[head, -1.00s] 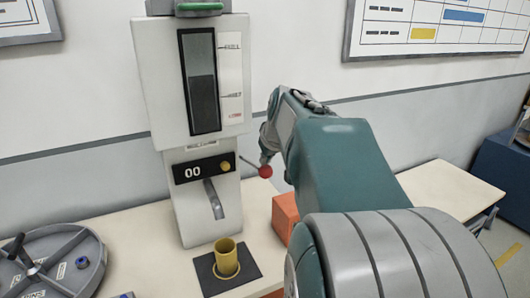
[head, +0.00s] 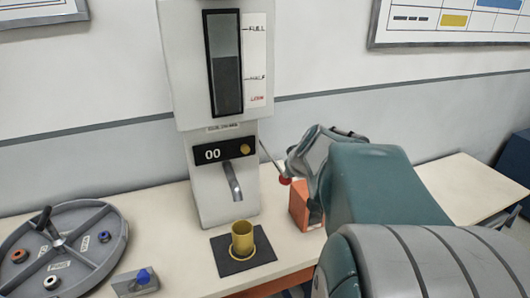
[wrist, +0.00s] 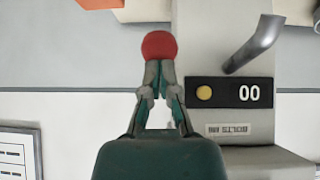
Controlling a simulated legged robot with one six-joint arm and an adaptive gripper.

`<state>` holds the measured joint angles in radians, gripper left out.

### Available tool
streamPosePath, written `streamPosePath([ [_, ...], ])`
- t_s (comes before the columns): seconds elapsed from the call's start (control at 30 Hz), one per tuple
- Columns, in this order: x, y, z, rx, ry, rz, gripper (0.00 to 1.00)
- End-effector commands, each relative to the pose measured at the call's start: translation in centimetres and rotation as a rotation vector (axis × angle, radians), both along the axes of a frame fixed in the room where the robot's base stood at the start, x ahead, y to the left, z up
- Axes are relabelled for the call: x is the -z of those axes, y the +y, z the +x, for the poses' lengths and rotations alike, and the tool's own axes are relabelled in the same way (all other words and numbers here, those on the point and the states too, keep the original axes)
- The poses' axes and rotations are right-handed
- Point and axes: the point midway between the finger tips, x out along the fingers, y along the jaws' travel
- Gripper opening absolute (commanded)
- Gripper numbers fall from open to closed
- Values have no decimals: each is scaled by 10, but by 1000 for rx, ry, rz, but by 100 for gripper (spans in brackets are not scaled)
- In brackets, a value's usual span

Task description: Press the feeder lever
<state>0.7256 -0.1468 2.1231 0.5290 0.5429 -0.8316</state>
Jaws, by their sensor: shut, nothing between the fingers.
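The feeder (head: 208,193) is a tall pale machine with a sight window, a panel reading "00" and a metal spout. Its lever is a thin rod on the right side, angled down to a red ball (head: 285,181). In the wrist view, which is upside down, the red ball (wrist: 159,45) is right at the tips of my gripper (wrist: 160,66). The fingers are shut with nothing between them and appear to touch the ball. The lever rod is hidden there. In the head view my arm mostly hides the gripper.
A yellow cup (head: 242,240) stands on a dark pad (head: 263,256) below the spout. An orange box (head: 300,206) is beside the feeder, close to my arm. A round divided tray (head: 88,262) and a small grey block with a blue knob (head: 140,283) are at left.

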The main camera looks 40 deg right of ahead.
Motion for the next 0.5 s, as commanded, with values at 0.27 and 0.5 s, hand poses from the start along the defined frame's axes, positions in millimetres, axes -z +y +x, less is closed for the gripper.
streamPosePath([
  [0.27, 30, 1, -1, 0, 3, 3, 0],
  [0.5, 39, 1, -1, 0, 3, 3, 0],
])
